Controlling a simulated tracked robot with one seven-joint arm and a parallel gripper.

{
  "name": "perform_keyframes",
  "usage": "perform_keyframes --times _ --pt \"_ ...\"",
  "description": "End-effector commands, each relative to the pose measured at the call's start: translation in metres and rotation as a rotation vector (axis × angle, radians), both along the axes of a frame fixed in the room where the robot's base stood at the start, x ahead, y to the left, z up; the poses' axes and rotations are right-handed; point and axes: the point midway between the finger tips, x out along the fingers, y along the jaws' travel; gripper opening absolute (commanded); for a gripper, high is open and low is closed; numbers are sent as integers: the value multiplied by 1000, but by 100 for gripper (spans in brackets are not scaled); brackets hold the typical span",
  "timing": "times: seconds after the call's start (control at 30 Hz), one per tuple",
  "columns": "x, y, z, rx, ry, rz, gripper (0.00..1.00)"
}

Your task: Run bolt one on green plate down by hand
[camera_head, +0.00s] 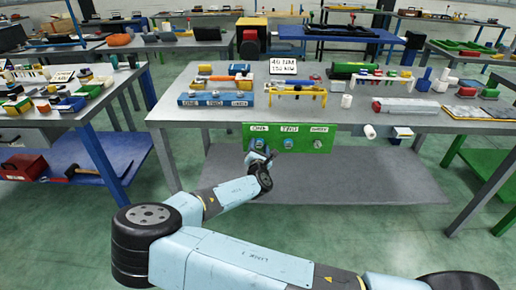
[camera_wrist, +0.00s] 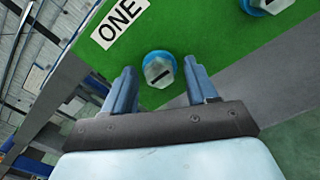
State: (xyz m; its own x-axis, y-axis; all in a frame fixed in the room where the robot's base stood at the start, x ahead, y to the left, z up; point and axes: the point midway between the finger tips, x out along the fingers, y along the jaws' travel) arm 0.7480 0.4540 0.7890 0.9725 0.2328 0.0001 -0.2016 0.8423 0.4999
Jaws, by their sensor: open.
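The green plate (camera_head: 276,132) hangs upright at the front edge of the grey table, with labels ONE, TWO and a third. In the wrist view the plate (camera_wrist: 205,35) fills the upper part. Bolt one (camera_wrist: 158,70), a silver hex head with a dark slot and a blue ring around its base, sits beneath the label ONE (camera_wrist: 120,22). My gripper (camera_wrist: 161,72) is open, with one blue finger on each side of the bolt head; gaps show on both sides. In the head view my gripper (camera_head: 259,160) is in front of the plate and partly hides bolt one.
Bolt two (camera_wrist: 267,4) is at the top right in the wrist view; it also shows in the head view (camera_head: 289,143). The grey table (camera_head: 200,117) carries a blue labelled block (camera_head: 215,99) and a yellow rack (camera_head: 297,90). A lower shelf (camera_head: 340,178) lies below the plate.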

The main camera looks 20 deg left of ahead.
Motion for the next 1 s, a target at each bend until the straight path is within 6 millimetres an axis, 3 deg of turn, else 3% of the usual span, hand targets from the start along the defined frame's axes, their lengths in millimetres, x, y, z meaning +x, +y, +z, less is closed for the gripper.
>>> perform_keyframes --times 0.2,0.77,0.8,1.0 --pt "0 0 0 0 0 0 57" --pt "0 0 0 0 0 -1 4" --pt "-1 8 0 1 1 3 1" --pt "0 0 0 15 5 0 1"
